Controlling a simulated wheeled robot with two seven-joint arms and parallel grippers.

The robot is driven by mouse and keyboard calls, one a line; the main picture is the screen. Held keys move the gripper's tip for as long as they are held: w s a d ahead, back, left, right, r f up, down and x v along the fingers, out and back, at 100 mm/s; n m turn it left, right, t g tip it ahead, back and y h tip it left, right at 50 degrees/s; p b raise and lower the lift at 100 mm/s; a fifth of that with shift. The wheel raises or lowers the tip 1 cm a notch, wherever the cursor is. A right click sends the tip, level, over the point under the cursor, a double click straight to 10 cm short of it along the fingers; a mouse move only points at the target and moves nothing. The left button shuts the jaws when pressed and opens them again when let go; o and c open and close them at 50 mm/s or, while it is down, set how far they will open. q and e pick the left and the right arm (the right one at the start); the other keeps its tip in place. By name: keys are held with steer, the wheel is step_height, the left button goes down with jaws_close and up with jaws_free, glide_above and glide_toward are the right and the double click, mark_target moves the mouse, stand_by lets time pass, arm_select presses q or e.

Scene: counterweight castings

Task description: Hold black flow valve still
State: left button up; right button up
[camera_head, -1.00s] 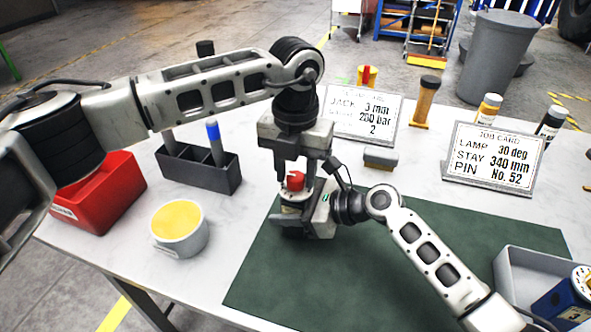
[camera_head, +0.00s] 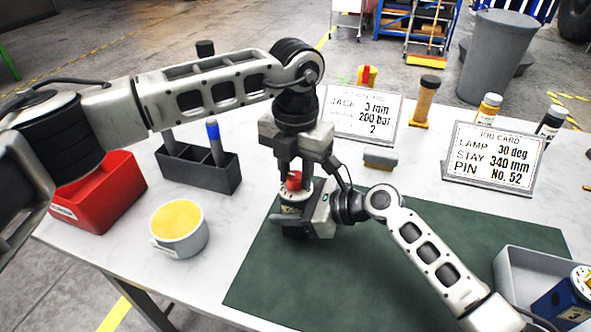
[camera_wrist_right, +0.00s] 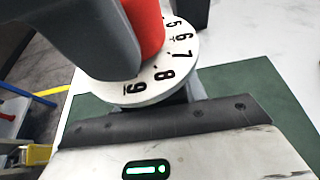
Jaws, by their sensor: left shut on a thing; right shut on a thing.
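The black flow valve (camera_head: 289,208) stands on the green mat, mostly hidden by my right gripper. On top it has a white numbered dial (camera_wrist_right: 168,82) and a red knob (camera_head: 294,181). The right wrist view shows the knob (camera_wrist_right: 146,28) and dial numbers 5 to 9 close up. My left gripper (camera_head: 295,174) points down from above and is shut on the red knob. My right gripper (camera_head: 296,222) comes in from the right, low at the mat, and is shut on the valve's body below the dial.
The green mat (camera_head: 390,255) is largely clear. A yellow-filled cup (camera_head: 181,240), a grey holder (camera_head: 195,170) and a red bin (camera_head: 105,200) stand left. A grey tray (camera_head: 515,270) is at right.

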mark_target(295, 176)
arm_select(q)
steer(key=m, duration=0.5)
steer(key=shift+m, duration=2.5)
steer(key=shift+w, duration=0.1)
arm_select(e)
steer(key=shift+d, duration=0.1)
arm_select(q)
steer(key=o, duration=0.7)
steer(key=shift+r, duration=0.1)
step_height(295, 176, up, 12)
